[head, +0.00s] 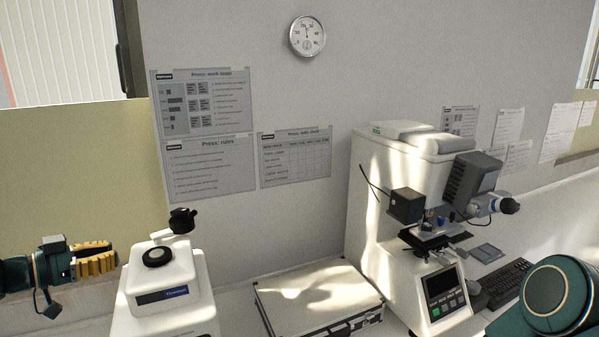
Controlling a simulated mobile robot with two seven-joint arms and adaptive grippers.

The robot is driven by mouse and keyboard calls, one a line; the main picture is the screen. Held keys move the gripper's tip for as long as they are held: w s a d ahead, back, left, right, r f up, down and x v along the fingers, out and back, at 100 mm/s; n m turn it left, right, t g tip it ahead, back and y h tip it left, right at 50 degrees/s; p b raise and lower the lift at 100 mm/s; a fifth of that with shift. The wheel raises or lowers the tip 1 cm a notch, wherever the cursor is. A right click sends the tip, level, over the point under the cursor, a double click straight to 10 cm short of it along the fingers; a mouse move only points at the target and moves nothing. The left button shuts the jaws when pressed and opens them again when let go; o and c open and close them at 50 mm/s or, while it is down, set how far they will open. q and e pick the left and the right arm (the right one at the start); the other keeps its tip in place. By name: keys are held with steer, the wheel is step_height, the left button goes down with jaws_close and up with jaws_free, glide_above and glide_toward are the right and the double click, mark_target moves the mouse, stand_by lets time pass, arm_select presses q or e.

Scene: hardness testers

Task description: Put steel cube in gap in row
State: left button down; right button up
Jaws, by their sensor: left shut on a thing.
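My left gripper (112,255) comes in from the left edge, with dark fingers and yellow ribbed pads. It is raised just left of a small white tester (160,285). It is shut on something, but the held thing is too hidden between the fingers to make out. I cannot pick out the steel cube or the row with its gap anywhere in the head view. Part of my right arm shows at the lower right, but its gripper is out of view.
A flat silver case (318,295) lies on the bench between the small tester and a tall white hardness tester (385,215). A keyboard (505,282) is to the right. Posters (205,130) and a round dial (307,36) are on the wall behind.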

arm_select(q)
steer(key=s+d+f+m+g+h, duration=0.2)
steer(key=d+f+m+g+h, duration=0.1)
steer(key=d+f, duration=2.25)
steer(key=w+f+n+t+y+b, duration=0.4)
steer(key=f+n+t+y+b, duration=0.2)
steer(key=f+n+y+b, duration=0.3)
steer(key=shift+w+f+n+t+y+b, duration=0.15)
steer(key=shift+w+n+t+y+b, duration=0.25)
steer(key=shift+n+y, duration=1.05)
arm_select(e)
step_height(320, 180, down, 11)
steer(key=shift+a, duration=0.25)
arm_select(q)
steer(key=shift+m+y, duration=0.55)
